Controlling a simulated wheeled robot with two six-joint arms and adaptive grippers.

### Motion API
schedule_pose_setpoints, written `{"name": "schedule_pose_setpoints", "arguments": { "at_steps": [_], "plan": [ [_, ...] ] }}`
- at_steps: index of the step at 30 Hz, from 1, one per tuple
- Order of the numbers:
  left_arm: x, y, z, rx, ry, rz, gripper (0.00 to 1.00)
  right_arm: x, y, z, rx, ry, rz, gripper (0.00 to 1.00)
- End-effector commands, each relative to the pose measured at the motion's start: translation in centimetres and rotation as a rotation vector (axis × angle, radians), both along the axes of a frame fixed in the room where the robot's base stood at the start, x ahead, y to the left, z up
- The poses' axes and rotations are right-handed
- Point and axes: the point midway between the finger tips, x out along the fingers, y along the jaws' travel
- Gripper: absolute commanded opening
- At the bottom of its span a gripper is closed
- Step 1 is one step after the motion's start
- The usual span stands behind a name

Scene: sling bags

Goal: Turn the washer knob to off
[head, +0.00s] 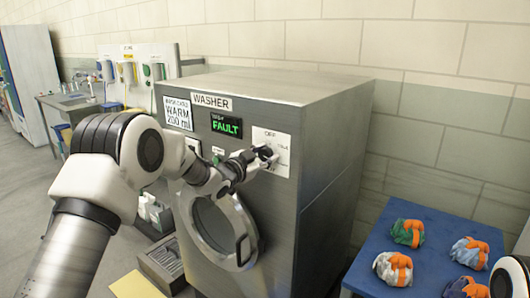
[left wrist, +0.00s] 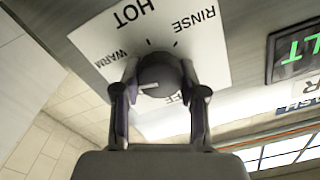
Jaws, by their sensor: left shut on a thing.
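The washer (head: 310,105) is a grey steel machine with a green "FAULT" display (head: 226,125). Its white dial plate (head: 283,157) is at the upper right of the front, with "OFF" at the top in the head view. My left gripper (head: 264,153) is at this plate and covers most of the knob there. In the left wrist view the dark round knob (left wrist: 160,72) sits between the two fingers of my left gripper (left wrist: 159,68), which are shut on its sides. The knob's white mark points left, below "WARM". The fingers hide part of the lettering.
The round washer door (head: 213,228) is below my left gripper. A blue table (head: 425,270) with several orange-tied cloth bundles stands at right. A card (head: 178,112) on the washer reads "WARM 200 ml". A yellow mat (head: 135,286) lies on the floor.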

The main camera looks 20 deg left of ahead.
Motion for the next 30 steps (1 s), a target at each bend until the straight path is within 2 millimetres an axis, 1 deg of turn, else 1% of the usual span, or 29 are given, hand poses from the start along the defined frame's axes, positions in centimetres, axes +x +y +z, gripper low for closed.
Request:
{"name": "schedule_pose_setpoints", "arguments": {
  "at_steps": [1, 30],
  "plan": [
    [0.0, 0.0, 0.4, -0.039, 0.011, 0.001, 0.07, 0.0, 0.0, 0.4, 0.0, 0.0, 0.0, 0.0],
    [0.2, 0.4, 0.4, -0.905, 0.324, -0.001, 0.07, 0.0, 0.0, 4.3, 0.0, 0.0, 0.0, 0.0]
  ]
}}
